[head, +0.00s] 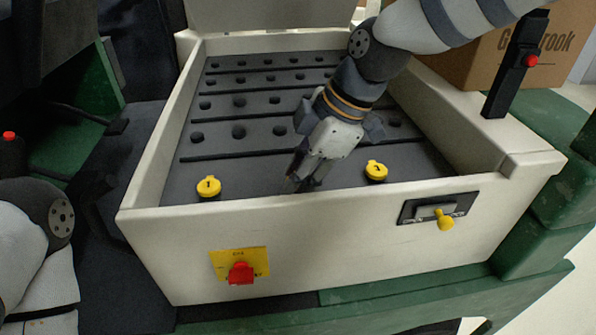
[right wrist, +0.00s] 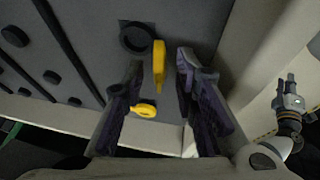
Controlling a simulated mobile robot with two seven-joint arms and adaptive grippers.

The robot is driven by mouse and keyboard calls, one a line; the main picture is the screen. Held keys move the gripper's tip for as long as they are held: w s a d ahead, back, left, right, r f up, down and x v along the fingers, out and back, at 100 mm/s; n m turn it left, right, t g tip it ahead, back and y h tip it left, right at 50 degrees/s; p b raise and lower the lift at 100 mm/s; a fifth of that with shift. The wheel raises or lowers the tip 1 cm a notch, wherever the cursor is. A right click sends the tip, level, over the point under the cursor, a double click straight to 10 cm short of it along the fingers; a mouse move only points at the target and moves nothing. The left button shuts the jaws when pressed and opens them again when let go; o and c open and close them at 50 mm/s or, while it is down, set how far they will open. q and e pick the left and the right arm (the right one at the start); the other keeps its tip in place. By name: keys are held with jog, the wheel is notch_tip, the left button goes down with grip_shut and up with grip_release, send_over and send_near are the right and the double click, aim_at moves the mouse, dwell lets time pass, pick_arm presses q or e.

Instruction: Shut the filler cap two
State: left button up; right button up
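The right yellow filler cap (head: 376,171), apparently numbered two, stands on the dark panel near the cart's front wall. In the right wrist view its lid (right wrist: 158,62) is seen edge-on, standing up beside a bare black filler ring (right wrist: 136,38). The left yellow cap (head: 208,187) is near the left wall; it shows between my fingers (right wrist: 143,110), farther off. My right gripper (head: 303,182) points down between the two caps. Its fingers (right wrist: 158,88) are apart and empty. My left gripper is outside the head view; the left arm's end (right wrist: 289,95) is small in the right wrist view.
The cart's pale front wall (head: 330,235) bears a red switch (head: 241,272) and a yellow-handled latch (head: 445,220). Rows of black plugs (head: 239,131) cover the panel behind. A black post with a red button (head: 515,70) and a cardboard box (head: 480,50) stand right.

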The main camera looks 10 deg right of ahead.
grip_shut()
pick_arm(q)
jog(key=shift+s+f, duration=0.1)
pick_arm(e)
jog(key=shift+w+g, duration=0.1)
jog(key=shift+g, duration=0.2)
jog(key=shift+w+g, duration=0.25)
jog(key=shift+g, duration=0.15)
jog(key=shift+w+f+m+g+b, duration=0.2)
jog(key=shift+w+m+g+b, duration=0.15)
jog(key=shift+g+b, duration=0.3)
jog(key=shift+w+f+m+g+b, duration=0.15)
jog(key=shift+w+g+b, duration=0.1)
jog(key=shift+g+b, duration=0.35)
jog(key=shift+w+m+g+b, duration=0.1)
jog(key=shift+w+g+b, duration=0.2)
jog(key=shift+g, duration=0.35)
pick_arm(q)
jog(key=s+f+g+b, duration=0.1)
jog(key=s+f, duration=0.3)
jog(key=f, duration=0.1)
jog(key=shift+s+g+b, duration=0.25)
jog(key=shift+g+b, duration=0.05)
jog(key=shift+g, duration=0.1)
pick_arm(e)
jog(key=shift+w+r+g, duration=0.15)
jog(key=shift+r+g, duration=0.05)
jog(key=shift+g, duration=0.6)
jog(key=shift+o, duration=1.1)
grip_release()
